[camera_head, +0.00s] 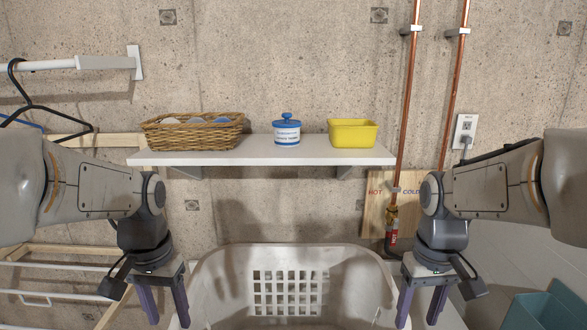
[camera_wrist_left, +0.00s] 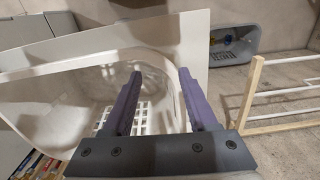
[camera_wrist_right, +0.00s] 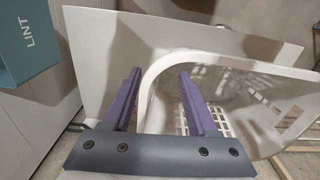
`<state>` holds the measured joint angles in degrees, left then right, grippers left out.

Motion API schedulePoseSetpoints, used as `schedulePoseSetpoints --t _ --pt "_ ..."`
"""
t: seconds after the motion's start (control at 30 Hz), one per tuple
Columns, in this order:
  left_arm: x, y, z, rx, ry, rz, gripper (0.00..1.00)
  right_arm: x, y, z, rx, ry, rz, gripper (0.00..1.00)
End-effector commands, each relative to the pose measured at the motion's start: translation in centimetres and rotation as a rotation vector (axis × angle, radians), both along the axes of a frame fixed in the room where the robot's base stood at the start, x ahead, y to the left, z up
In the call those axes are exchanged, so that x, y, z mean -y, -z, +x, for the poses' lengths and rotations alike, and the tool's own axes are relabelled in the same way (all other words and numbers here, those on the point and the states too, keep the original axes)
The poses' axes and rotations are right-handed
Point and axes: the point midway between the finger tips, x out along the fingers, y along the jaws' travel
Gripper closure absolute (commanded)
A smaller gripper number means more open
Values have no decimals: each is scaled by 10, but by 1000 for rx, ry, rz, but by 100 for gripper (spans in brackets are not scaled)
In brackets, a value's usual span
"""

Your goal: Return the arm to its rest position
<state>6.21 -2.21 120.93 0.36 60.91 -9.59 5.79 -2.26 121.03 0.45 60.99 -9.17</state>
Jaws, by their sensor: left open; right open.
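My left gripper (camera_head: 167,305) hangs with its purple fingers pointing down at the left side of the white laundry basket (camera_head: 213,268). It is open and nothing shows between its fingers in the left wrist view (camera_wrist_left: 157,100). My right gripper (camera_head: 422,305) hangs the same way at the basket's right side. It is open, and in the right wrist view (camera_wrist_right: 157,98) the basket's rim (camera_wrist_right: 215,57) shows below and between its fingers. I cannot tell how far the fingertips are from the rim. Both arms are bent alike, one on each side.
A white shelf (camera_head: 265,157) holds a wicker basket (camera_head: 190,133), a blue-lidded jar (camera_head: 287,132) and a yellow tub (camera_head: 352,133). Copper pipes (camera_head: 408,90) run down the wall at right. A wooden drying rack (camera_head: 60,252) stands left, a teal LINT bin (camera_head: 545,308) lower right.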

Motion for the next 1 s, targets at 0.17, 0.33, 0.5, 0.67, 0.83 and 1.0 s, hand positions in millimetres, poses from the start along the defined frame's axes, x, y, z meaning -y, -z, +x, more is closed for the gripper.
schedulePoseSetpoints --t 0.17,0.33,0.5,0.67,0.83,1.0 --pt "27 12 -11 6 63 -9 42 -32 12 -9 5 -75 8 41" --pt "64 29 -28 12 158 -20 42 -67 29 -27 12 -166 19 41" --pt "107 53 -61 18 288 -38 42 -109 52 -60 19 -293 37 41" --pt "147 83 -110 21 448 -61 42 -148 83 -109 24 -451 60 41" --pt "164 102 -147 21 555 -78 42 -164 102 -146 24 -556 77 41" --pt "168 106 -156 19 582 -83 42 -166 106 -156 24 -582 81 41"
